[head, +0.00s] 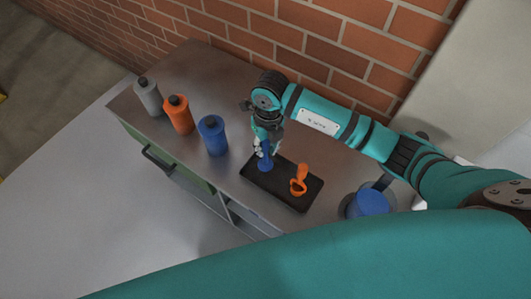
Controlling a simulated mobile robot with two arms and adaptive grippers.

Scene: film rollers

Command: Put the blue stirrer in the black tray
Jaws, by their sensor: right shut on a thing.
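The black tray (297,206) lies on the metal worktop near its front edge. My right gripper (263,150) points down over the tray's left part and is shut on the blue stirrer (265,163). The stirrer is upright, with its lower end over or in the left end of the tray; I cannot tell whether it touches the tray's floor. An orange stirrer (299,182) is in the right part of the tray. The gripper hides the top of the blue stirrer. My left gripper is not in view.
A grey bottle (150,98), an orange bottle (179,116) and a blue bottle (213,137) stand left of the tray on the worktop (203,69). A blue round object (371,202) is at the right, near my arm. A brick wall (300,38) runs behind.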

